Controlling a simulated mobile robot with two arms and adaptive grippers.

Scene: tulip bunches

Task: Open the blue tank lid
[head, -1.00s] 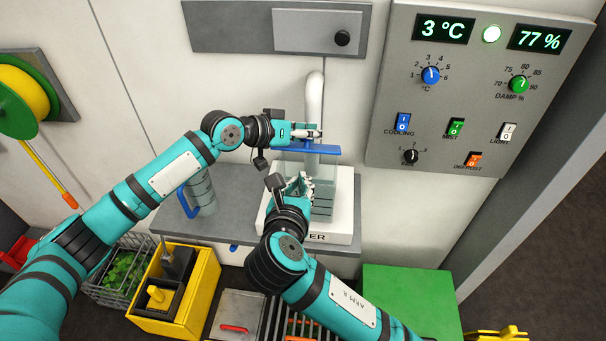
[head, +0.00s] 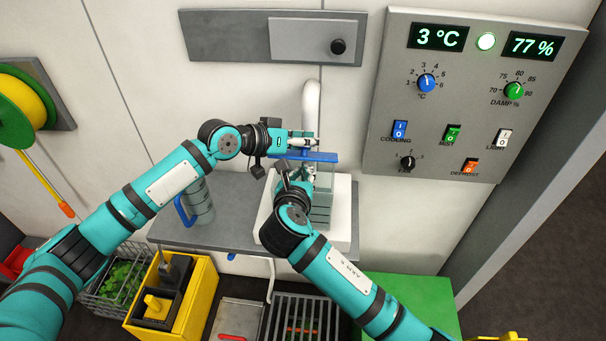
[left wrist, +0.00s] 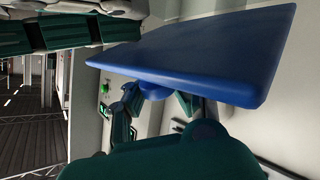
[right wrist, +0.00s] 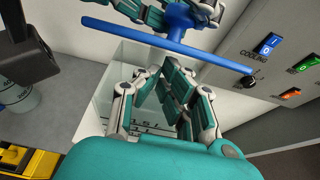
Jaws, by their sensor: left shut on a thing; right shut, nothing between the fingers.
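The blue lid (head: 318,157) is a flat plate with a raised knob (right wrist: 180,14). My left gripper (head: 316,143) is shut on the knob, above the plate; the lid fills the top of the left wrist view (left wrist: 200,50). The clear tank (head: 320,212) stands below on a white base. In the right wrist view the lid (right wrist: 150,38) is seen nearly edge-on, with a gap between it and the tank (right wrist: 108,78). My right gripper (right wrist: 165,85) is shut and empty, just below the lid and in front of the tank. My right arm partly hides the tank in the head view.
A grey shelf (head: 235,236) carries the tank and a jug with a blue handle (head: 200,200) at left. A white pipe (head: 311,100) rises behind the lid. The control panel (head: 440,190) is on the wall at right. A yellow box (head: 197,300) stands below the shelf.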

